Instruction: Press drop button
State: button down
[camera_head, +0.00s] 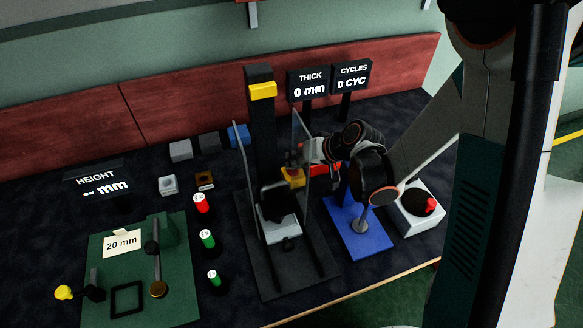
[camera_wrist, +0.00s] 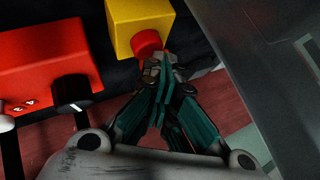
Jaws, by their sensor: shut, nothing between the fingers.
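A yellow box (camera_wrist: 140,17) with a round red button (camera_wrist: 147,43) on its face is at the top middle of the wrist view. My gripper (camera_wrist: 160,65) is shut and empty, its fingertips right at the edge of the red button. I cannot tell whether they touch it or whether it is pressed in. In the head view the yellow box (camera_head: 292,177) stands behind the clear panel of the press, and my gripper (camera_head: 306,152) reaches to it from the right. No label for the drop button is readable.
A red box (camera_wrist: 45,62) with a black knob is left of the yellow box in the wrist view. The press (camera_head: 262,130) has clear upright panels close to my gripper. A blue stand (camera_head: 360,232) and a white box with a red button (camera_head: 429,206) are below my arm.

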jog(key=shift+w+d+r, duration=0.5)
jog(key=shift+d, duration=0.15)
jog(key=shift+w+d+r+p, duration=0.1)
jog(key=shift+d+r+p, duration=0.15)
jog(key=shift+r+p, duration=0.3)
jog(key=shift+a+r+p, duration=0.2)
jog(key=shift+r+p, duration=1.2)
jog(key=shift+r, duration=0.55)
jog(key=shift+s, duration=0.2)
